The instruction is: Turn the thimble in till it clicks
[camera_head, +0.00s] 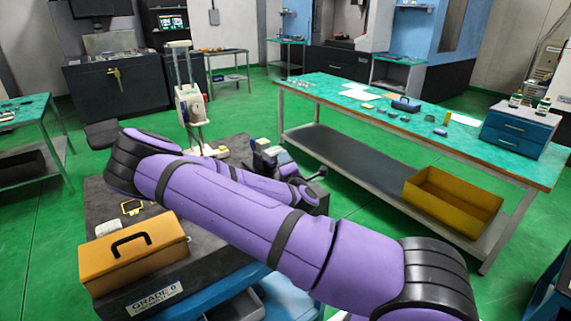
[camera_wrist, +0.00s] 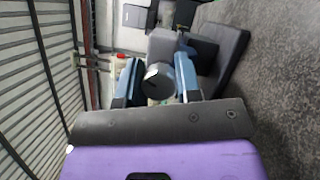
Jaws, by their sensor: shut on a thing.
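In the wrist view my gripper (camera_wrist: 157,78) has a blue-grey finger on each side of a dark grey round thimble (camera_wrist: 159,84). The fingers are shut on the thimble, whose round end faces the camera. Behind it are grey blocks and a thin pale part, partly hidden by the fingers. In the head view my purple arm crosses the granite plate (camera_head: 222,268) and hides the thimble and the fingertips. The thimble's scale marks cannot be read.
An orange case (camera_head: 133,262) with a black handle sits on the plate's front left. A green-topped bench (camera_head: 330,92) on the right holds small parts and a blue drawer box (camera_head: 517,130). A yellow bin (camera_head: 452,205) sits on its lower shelf.

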